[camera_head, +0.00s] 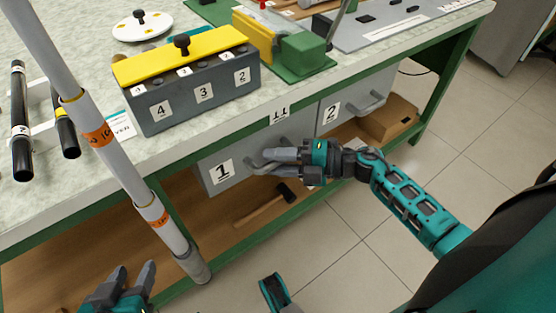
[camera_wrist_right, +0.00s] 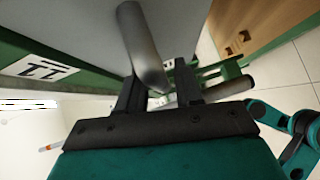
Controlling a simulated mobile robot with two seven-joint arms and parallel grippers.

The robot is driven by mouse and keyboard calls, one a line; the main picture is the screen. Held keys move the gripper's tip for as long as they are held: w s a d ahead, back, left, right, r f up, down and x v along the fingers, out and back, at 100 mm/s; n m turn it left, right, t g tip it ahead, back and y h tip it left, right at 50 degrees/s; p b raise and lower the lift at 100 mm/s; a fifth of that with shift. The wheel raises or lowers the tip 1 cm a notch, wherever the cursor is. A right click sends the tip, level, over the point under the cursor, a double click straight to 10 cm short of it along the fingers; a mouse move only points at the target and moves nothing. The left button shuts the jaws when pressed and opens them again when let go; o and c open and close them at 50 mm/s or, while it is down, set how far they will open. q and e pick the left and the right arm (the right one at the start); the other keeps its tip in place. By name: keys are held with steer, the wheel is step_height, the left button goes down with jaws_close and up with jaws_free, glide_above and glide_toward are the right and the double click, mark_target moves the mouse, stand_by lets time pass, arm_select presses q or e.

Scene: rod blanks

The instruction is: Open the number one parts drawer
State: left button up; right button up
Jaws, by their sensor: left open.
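The number one drawer (camera_head: 206,181) is a grey front with a "1" label, under the bench top; it looks closed or nearly so. Its grey bar handle (camera_head: 256,168) is partly covered by my right gripper (camera_head: 268,159). In the right wrist view the handle (camera_wrist_right: 143,45) runs down between the two dark fingers (camera_wrist_right: 158,85), which stand apart on either side of it. Whether both fingers press on it is unclear. My left gripper (camera_head: 130,277) is open and empty at the bottom left, away from the drawer.
The number two drawer (camera_head: 331,113) with its own handle is to the right. A hammer (camera_head: 262,206) and a cardboard box (camera_head: 387,121) lie on the lower shelf. A tall grey pole (camera_head: 122,172) stands in front of the bench. Floor right of it is clear.

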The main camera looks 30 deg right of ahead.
arm_select(q)
steer(key=shift+f, duration=0.1)
arm_select(e)
jaws_close()
arm_select(q)
steer(key=shift+a, duration=0.1)
arm_select(e)
steer(key=shift+s, duration=0.15)
steer(key=shift+s, duration=0.25)
arm_select(q)
steer(key=shift+y, duration=0.4)
steer(key=shift+s+a+r+p, duration=0.25)
steer(key=shift+s+r+p, duration=0.3)
steer(key=shift+p, duration=0.6)
steer(key=shift+s+a+r+p, duration=0.2)
steer(key=shift+s+r+p, duration=0.15)
steer(key=shift+r+p, duration=0.6)
steer(key=shift+s+a+r+p, duration=0.25)
steer(key=shift+s+r+p, duration=0.2)
steer(key=shift+p, duration=0.9)
arm_select(e)
steer(key=s+d, duration=0.3)
steer(key=s, duration=1.6)
arm_select(q)
steer(key=shift+d, duration=0.2)
arm_select(e)
steer(key=shift+o, duration=0.9)
jaws_free()
steer(key=shift+a, duration=0.1)
